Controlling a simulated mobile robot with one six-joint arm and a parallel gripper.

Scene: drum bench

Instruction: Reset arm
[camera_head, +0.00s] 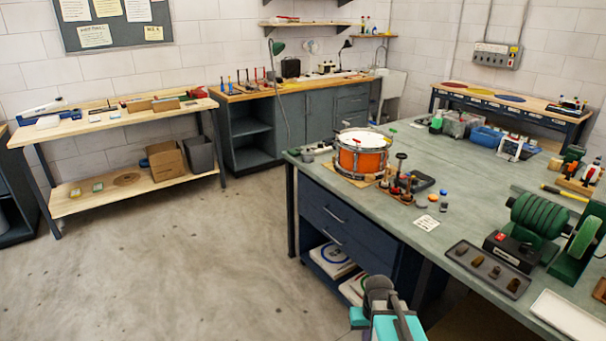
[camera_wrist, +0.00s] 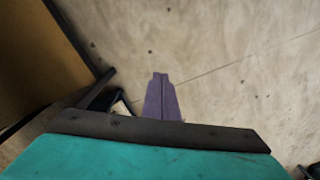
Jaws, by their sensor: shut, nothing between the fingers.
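My gripper (camera_wrist: 160,76) shows in the wrist view as two purple fingers pressed together, shut with nothing between them. It points over a pale, bare floor surface (camera_wrist: 220,50), apart from any object. In the head view my teal and dark grey arm is at the bottom edge, in front of the workbench (camera_head: 440,262); the fingertips cannot be made out there. An orange drum (camera_head: 361,158) stands upright on the workbench, well away from my arm.
The workbench also carries a rack of dark tools (camera_head: 400,184), a tray with small stones (camera_head: 487,269) and a green-wheeled machine (camera_head: 538,217). A wooden table (camera_head: 115,117) and a cabinet bench (camera_head: 308,115) stand along the walls. The concrete floor (camera_head: 190,260) at left is clear.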

